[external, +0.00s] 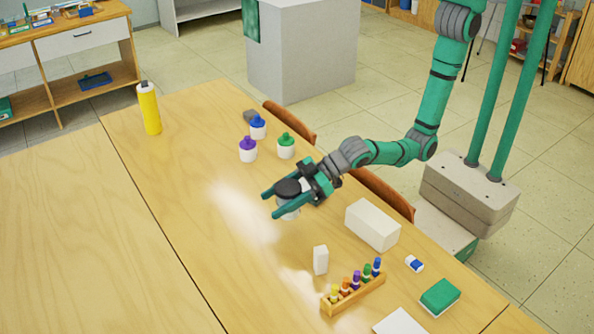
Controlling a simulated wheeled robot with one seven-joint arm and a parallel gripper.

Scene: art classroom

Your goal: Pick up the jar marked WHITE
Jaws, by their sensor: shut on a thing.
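My gripper (272,203) is shut on a jar (288,212) with a dark lid and a pale body. The fingers lie along both sides of the jar just under its lid. Its marking cannot be read, and the fingers hide part of its body. I cannot tell whether its base touches the table. Three other white jars stand farther back: one with a blue lid (258,128), one with a purple lid (248,150) and one with a green lid (286,147).
A yellow bottle (149,108) stands at the back left of the table (120,230). A white box (372,225), a small white block (320,260), a wooden rack (353,297) of small bottles and a green sponge (440,297) are at the front right. The table's left side is clear.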

